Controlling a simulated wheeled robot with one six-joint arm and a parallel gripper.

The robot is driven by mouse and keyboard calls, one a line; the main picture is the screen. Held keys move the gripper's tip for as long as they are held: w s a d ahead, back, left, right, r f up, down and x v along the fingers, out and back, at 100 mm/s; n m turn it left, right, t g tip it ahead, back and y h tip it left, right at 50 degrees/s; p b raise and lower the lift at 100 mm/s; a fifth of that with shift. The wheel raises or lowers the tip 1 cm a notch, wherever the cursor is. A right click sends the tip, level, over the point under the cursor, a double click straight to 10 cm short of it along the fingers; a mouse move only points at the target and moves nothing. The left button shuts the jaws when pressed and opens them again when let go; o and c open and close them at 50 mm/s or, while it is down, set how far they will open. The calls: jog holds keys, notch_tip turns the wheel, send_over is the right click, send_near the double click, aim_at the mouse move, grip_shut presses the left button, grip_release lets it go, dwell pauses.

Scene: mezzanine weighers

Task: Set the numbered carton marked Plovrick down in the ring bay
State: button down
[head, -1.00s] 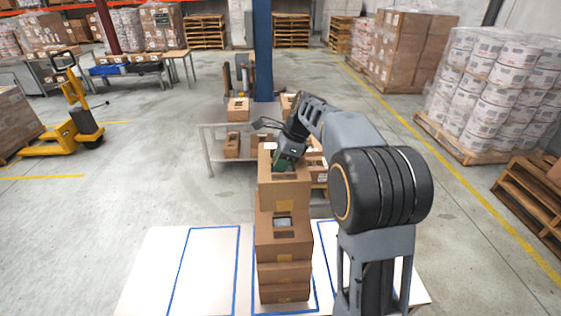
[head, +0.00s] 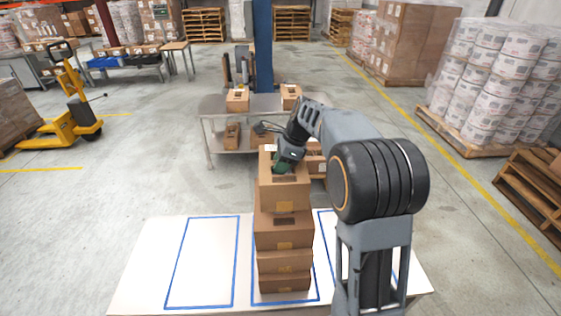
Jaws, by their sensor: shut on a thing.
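My gripper (head: 284,170) is shut on the top face of a brown carton (head: 286,200), seen from behind at the end of my arm. That carton is at the top of a column of brown cartons (head: 283,235). I cannot tell whether it rests on the carton below or hangs just above it. Its name and number are too small to read. The column stands in the middle blue-outlined bay (head: 264,299) on a white table (head: 150,262). No ring mark shows, so I cannot tell which bay is the ring bay.
The left blue-outlined bay (head: 203,262) is empty. My arm partly covers the right bay (head: 323,225). Behind stands a metal table (head: 215,105) with cartons on top and on its lower shelf, beside a blue post (head: 263,50). A yellow pallet truck (head: 72,120) stands at left.

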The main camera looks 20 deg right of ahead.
jog(key=shift+f+b, duration=1.15)
jog(key=shift+f, duration=1.2)
jog(key=shift+f, duration=0.3)
jog(key=c, duration=0.8)
grip_release()
jog(key=shift+c, duration=0.2)
jog(key=v, duration=1.4)
jog(key=shift+a, duration=0.15)
